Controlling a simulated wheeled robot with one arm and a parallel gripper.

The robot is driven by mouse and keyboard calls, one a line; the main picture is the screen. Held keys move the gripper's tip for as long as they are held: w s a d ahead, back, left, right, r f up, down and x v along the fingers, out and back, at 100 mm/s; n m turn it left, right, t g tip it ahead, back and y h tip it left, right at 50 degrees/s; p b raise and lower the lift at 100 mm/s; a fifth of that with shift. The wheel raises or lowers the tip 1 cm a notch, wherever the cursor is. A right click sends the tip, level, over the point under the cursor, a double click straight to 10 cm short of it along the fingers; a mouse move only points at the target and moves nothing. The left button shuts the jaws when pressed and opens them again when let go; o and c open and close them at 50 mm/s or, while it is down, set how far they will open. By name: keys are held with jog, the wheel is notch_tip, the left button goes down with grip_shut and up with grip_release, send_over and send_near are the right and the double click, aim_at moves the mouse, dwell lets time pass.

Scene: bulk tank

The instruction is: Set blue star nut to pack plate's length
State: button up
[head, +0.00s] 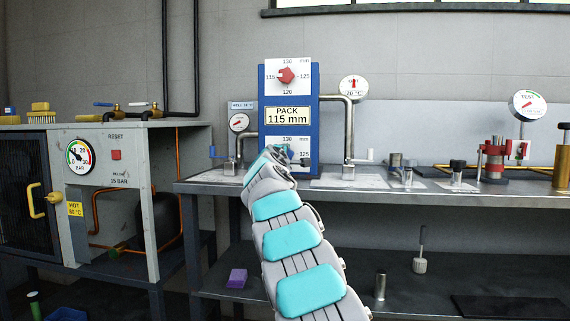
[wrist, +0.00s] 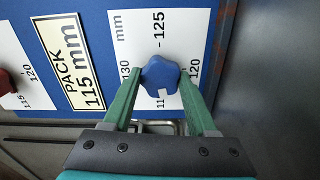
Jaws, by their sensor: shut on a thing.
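The blue star nut (wrist: 160,72) sits on a white dial (wrist: 133,35) on the blue panel. In the wrist view the dial reads 130 at left, 125 at top, 120 at right and a partly hidden 115 at bottom. A white mark shows at the nut's lower edge, close to the 115. My gripper (wrist: 160,78) is shut on the nut, one green finger on each side. The pack plate (head: 288,117) reads PACK 115 mm and also shows in the wrist view (wrist: 76,62). In the head view my arm hides much of the lower dial.
A red star knob (head: 286,75) sits on the upper dial above the plate. A pipe (head: 349,115) and gauge (head: 353,88) stand right of the panel. A grey bench (head: 430,190) runs below, with fittings and a red clamp (head: 494,158) at right.

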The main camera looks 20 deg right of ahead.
jog(key=shift+f+m+b, duration=0.15)
jog(key=shift+m+b, duration=0.5)
jog(key=shift+m, duration=0.45)
jog(key=o, duration=1.4)
jog(key=shift+c, duration=0.2)
